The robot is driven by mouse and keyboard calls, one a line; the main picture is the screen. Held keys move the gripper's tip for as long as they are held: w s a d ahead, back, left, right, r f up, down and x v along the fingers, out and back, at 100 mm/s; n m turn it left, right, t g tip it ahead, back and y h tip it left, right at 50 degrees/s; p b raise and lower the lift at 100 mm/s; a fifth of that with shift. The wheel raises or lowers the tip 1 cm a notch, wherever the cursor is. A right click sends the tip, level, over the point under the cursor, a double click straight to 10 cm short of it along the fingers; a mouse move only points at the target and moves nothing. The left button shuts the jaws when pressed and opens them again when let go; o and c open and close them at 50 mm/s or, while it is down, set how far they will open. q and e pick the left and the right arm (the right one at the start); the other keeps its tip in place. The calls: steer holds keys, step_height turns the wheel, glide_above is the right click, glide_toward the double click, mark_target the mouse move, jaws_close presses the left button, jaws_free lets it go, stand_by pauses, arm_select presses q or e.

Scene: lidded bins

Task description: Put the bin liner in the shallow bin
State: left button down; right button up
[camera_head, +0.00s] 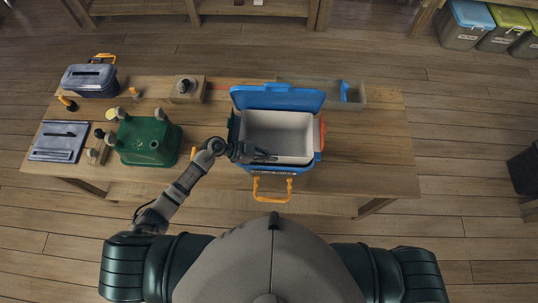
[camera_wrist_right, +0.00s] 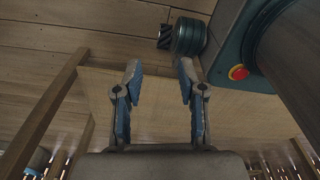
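The pale grey bin liner (camera_head: 279,130) is an open box within the blue bin (camera_head: 285,170) at the middle of the table. The bin's blue lid (camera_head: 278,98) stands open at the back, and an orange handle (camera_head: 272,188) hangs at its front. I cannot tell whether the liner is fully seated. My left gripper (camera_head: 266,156) reaches in from the left, its fingers over the liner's near left part. Whether they grip its wall is too small to tell. My right gripper (camera_wrist_right: 157,85) is open and empty in the right wrist view; it does not show in the head view.
A green upturned bin (camera_head: 147,142) stands left of my left gripper. A dark blue lidded box (camera_head: 90,80), a grey-blue lid (camera_head: 59,141) and small parts lie farther left. A grey translucent tray (camera_head: 320,90) is behind the bin. The table's right side (camera_head: 375,150) is clear.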

arm_select(q)
steer(key=shift+d+f, duration=0.2)
steer(key=shift+f, duration=0.05)
steer(key=shift+w+a+f, duration=0.1)
steer(key=shift+f, duration=0.15)
arm_select(e)
steer(key=shift+d+f, duration=0.2)
steer(key=shift+d, duration=0.15)
arm_select(q)
steer(key=shift+f, duration=0.1)
arm_select(e)
steer(key=shift+a, duration=0.1)
arm_select(q)
steer(key=shift+f, duration=0.1)
steer(key=c, duration=1.2)
jaws_free()
steer(key=shift+c, duration=0.2)
arm_select(e)
steer(key=shift+a+f, duration=0.1)
steer(key=shift+a, duration=0.2)
steer(key=shift+d, duration=0.1)
